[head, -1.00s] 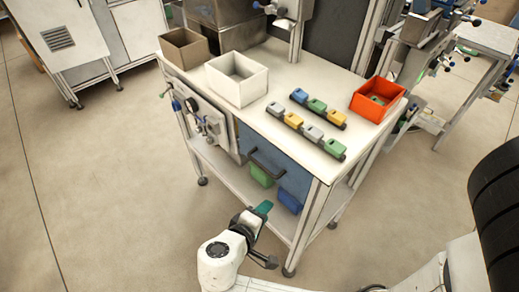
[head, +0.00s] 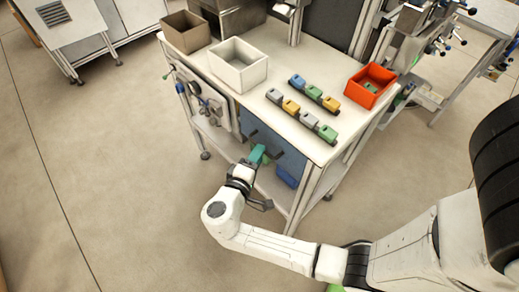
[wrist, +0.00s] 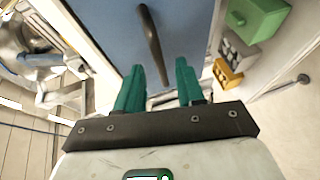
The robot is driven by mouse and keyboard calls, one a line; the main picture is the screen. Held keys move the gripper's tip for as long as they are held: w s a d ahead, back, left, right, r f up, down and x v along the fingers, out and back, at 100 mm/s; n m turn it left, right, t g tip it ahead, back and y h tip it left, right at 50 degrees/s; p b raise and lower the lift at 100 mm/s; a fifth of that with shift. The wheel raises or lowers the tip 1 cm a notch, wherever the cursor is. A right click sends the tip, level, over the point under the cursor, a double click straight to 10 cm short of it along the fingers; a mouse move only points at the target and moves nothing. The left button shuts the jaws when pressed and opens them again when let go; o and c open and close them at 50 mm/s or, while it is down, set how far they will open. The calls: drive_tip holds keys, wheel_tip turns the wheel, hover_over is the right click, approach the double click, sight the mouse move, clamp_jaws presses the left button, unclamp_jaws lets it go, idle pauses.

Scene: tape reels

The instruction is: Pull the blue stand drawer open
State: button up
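The blue drawer (head: 291,158) sits in the stand under the white worktop, and its blue front fills the upper middle of the wrist view (wrist: 92,25). Its dark bar handle (wrist: 150,38) runs lengthwise there, with its lower end showing between the two fingertips. My gripper (wrist: 160,66) has teal fingers spread apart, one on each side of the handle's line; I cannot tell whether they touch it. In the head view my gripper (head: 258,153) is in front of the drawer and hides part of the handle. The drawer looks shut.
On the worktop stand a brown box (head: 186,33), a white box (head: 238,68), an orange-red box (head: 369,86) and two rows of small coloured bins (head: 310,121). A blue bin (head: 287,178) is on the lower shelf. The floor left of the stand is clear.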

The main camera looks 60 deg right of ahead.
drive_tip(key=shift+x, duration=1.2)
drive_tip(key=shift+c, duration=0.4)
clamp_jaws()
